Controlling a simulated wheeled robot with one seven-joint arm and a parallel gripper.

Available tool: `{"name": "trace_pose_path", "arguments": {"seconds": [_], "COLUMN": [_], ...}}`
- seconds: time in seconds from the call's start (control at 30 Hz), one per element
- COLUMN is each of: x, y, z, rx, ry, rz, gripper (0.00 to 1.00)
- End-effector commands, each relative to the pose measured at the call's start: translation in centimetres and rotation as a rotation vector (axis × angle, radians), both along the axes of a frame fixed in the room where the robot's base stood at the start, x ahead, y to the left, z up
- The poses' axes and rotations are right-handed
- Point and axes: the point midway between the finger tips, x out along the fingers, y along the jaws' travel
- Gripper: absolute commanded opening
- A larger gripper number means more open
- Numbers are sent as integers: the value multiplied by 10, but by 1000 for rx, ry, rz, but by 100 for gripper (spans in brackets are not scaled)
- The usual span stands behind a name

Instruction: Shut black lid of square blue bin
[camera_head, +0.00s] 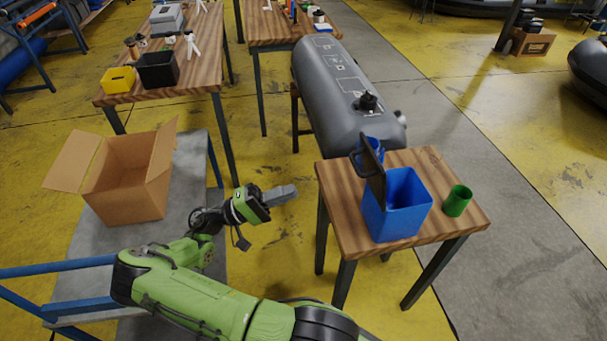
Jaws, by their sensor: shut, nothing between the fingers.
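The square blue bin (397,206) stands on a small wooden table, its open top showing its inside. Its black lid (374,172) is raised, standing roughly upright along the bin's left side. My gripper (284,194) is left of the table and the bin, apart from both, pointing right. Its fingers are shut and hold nothing. The lid hides part of a round blue container behind it.
A green cup (457,201) stands right of the bin on the table (447,226). The blue container (370,150) is behind the lid. A grey inflatable tube (340,85) lies behind the table. An open cardboard box (127,190) is at left.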

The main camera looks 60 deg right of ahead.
Motion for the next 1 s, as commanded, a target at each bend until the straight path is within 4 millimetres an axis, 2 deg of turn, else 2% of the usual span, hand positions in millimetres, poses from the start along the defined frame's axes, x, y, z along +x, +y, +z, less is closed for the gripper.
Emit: {"name": "trace_pose_path", "arguments": {"seconds": [0.17,0.7,0.87,1.0], "x": [-1,-75,-88,-90], "y": [-1,-71,-84,-87], "z": [2,45,53,55], "rx": [-58,-51,-51,-52], "ry": [33,31,31,31], "rz": [16,12,14,17], "gripper": [0,0,0,0]}}
